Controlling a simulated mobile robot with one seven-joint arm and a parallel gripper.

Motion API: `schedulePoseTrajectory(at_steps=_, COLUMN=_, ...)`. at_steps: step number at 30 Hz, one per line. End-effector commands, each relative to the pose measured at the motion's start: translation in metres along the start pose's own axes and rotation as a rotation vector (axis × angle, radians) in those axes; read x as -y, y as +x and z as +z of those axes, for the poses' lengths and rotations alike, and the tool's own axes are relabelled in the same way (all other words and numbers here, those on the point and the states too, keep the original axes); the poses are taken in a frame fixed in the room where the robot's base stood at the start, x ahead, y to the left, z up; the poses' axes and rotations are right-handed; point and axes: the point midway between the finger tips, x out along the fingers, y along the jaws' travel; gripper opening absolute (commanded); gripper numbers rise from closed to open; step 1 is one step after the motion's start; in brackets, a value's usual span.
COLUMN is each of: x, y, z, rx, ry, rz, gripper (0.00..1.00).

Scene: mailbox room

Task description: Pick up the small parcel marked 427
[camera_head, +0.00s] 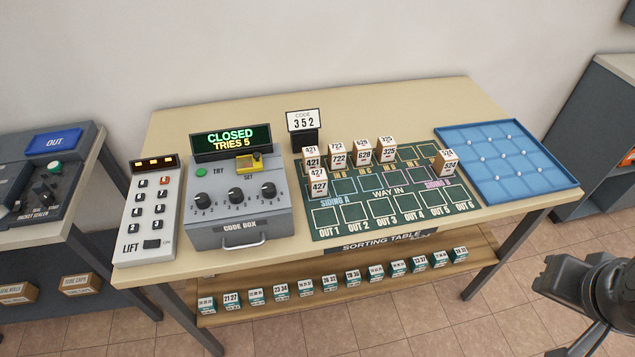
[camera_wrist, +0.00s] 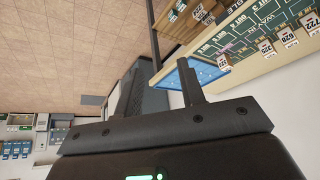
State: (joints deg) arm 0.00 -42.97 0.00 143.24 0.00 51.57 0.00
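The small parcel marked 427 (camera_head: 318,183) stands upright on the green sorting board (camera_head: 352,211), at its left side just above the words SIDING A. It is a small brown box with white number labels. A parcel marked 421 (camera_head: 311,158) stands just behind it. I cannot make out the 427 parcel in the wrist view. My gripper (camera_head: 556,277) is at the lower right of the head view, off the table's right side and far from the parcel. In the wrist view my gripper (camera_wrist: 158,66) has its two fingers apart with nothing between them.
Parcels 722 (camera_head: 338,154), 628 (camera_head: 363,151), 325 (camera_head: 387,149) and 524 (camera_head: 447,162) stand on the board. A blue tray (camera_head: 571,183) lies right. Boxes line the shelf (camera_head: 215,319) below.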

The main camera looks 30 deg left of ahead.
Motion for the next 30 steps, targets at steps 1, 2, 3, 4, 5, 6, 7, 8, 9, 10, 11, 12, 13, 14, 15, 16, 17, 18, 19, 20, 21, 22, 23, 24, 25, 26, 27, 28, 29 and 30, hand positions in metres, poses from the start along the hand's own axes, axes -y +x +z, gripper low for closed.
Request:
schedulePoseTrajectory(at_steps=1, x=0.0000, y=0.0000, z=0.0000, rx=0.000, ry=0.000, rz=0.000, gripper=0.36)
schedulePoseTrajectory(at_steps=2, x=0.0000, y=0.0000, z=0.0000, rx=0.000, ry=0.000, rz=0.000, gripper=0.36)
schedulePoseTrajectory(at_steps=3, x=0.0000, y=0.0000, z=0.0000, rx=0.000, ry=0.000, rz=0.000, gripper=0.36)
schedulePoseTrajectory(at_steps=4, x=0.0000, y=0.0000, z=0.0000, rx=0.000, ry=0.000, rz=0.000, gripper=0.36)
schedulePoseTrajectory(at_steps=5, x=0.0000, y=0.0000, z=0.0000, rx=0.000, ry=0.000, rz=0.000, gripper=0.36)
schedulePoseTrajectory(at_steps=6, x=0.0000, y=0.0000, z=0.0000, rx=0.000, ry=0.000, rz=0.000, gripper=0.36)
schedulePoseTrajectory(at_steps=7, x=0.0000, y=0.0000, z=0.0000, rx=0.000, ry=0.000, rz=0.000, gripper=0.36)
schedulePoseTrajectory(at_steps=8, x=0.0000, y=0.0000, z=0.0000, rx=0.000, ry=0.000, rz=0.000, gripper=0.36)
schedulePoseTrajectory(at_steps=9, x=0.0000, y=0.0000, z=0.0000, rx=0.000, ry=0.000, rz=0.000, gripper=0.37)
schedulePoseTrajectory(at_steps=10, x=0.0000, y=0.0000, z=0.0000, rx=0.000, ry=0.000, rz=0.000, gripper=0.40)
schedulePoseTrajectory(at_steps=11, x=0.0000, y=0.0000, z=0.0000, rx=0.000, ry=0.000, rz=0.000, gripper=0.42)
schedulePoseTrajectory(at_steps=12, x=0.0000, y=0.0000, z=0.0000, rx=0.000, ry=0.000, rz=0.000, gripper=0.45)
schedulePoseTrajectory(at_steps=13, x=0.0000, y=0.0000, z=0.0000, rx=0.000, ry=0.000, rz=0.000, gripper=0.48)
schedulePoseTrajectory(at_steps=14, x=0.0000, y=0.0000, z=0.0000, rx=0.000, ry=0.000, rz=0.000, gripper=0.50)
schedulePoseTrajectory(at_steps=15, x=0.0000, y=0.0000, z=0.0000, rx=0.000, ry=0.000, rz=0.000, gripper=0.54)
schedulePoseTrajectory(at_steps=16, x=0.0000, y=0.0000, z=0.0000, rx=0.000, ry=0.000, rz=0.000, gripper=0.56)
schedulePoseTrajectory(at_steps=17, x=0.0000, y=0.0000, z=0.0000, rx=0.000, ry=0.000, rz=0.000, gripper=0.58)
schedulePoseTrajectory(at_steps=18, x=0.0000, y=0.0000, z=0.0000, rx=0.000, ry=0.000, rz=0.000, gripper=0.62)
schedulePoseTrajectory(at_steps=19, x=0.0000, y=0.0000, z=0.0000, rx=0.000, ry=0.000, rz=0.000, gripper=0.64)
schedulePoseTrajectory(at_steps=20, x=0.0000, y=0.0000, z=0.0000, rx=0.000, ry=0.000, rz=0.000, gripper=0.66)
schedulePoseTrajectory(at_steps=21, x=0.0000, y=0.0000, z=0.0000, rx=0.000, ry=0.000, rz=0.000, gripper=0.66)
schedulePoseTrajectory(at_steps=22, x=0.0000, y=0.0000, z=0.0000, rx=0.000, ry=0.000, rz=0.000, gripper=0.66)
schedulePoseTrajectory(at_steps=23, x=0.0000, y=0.0000, z=0.0000, rx=0.000, ry=0.000, rz=0.000, gripper=0.66)
schedulePoseTrajectory(at_steps=24, x=0.0000, y=0.0000, z=0.0000, rx=0.000, ry=0.000, rz=0.000, gripper=0.66)
schedulePoseTrajectory(at_steps=25, x=0.0000, y=0.0000, z=0.0000, rx=0.000, ry=0.000, rz=0.000, gripper=0.66)
schedulePoseTrajectory(at_steps=26, x=0.0001, y=0.0000, z=-0.0001, rx=0.000, ry=0.000, rz=0.000, gripper=0.66)
schedulePoseTrajectory(at_steps=27, x=0.0005, y=-0.0001, z=-0.0010, rx=0.001, ry=0.002, rz=-0.001, gripper=0.66)
schedulePoseTrajectory(at_steps=28, x=0.0014, y=-0.0001, z=-0.0025, rx=0.003, ry=0.004, rz=-0.003, gripper=0.66)
schedulePoseTrajectory(at_steps=29, x=0.0027, y=-0.0002, z=-0.0049, rx=0.005, ry=0.007, rz=-0.006, gripper=0.66)
schedulePoseTrajectory(at_steps=30, x=0.0053, y=0.0001, z=-0.0094, rx=0.011, ry=0.015, rz=-0.011, gripper=0.66)
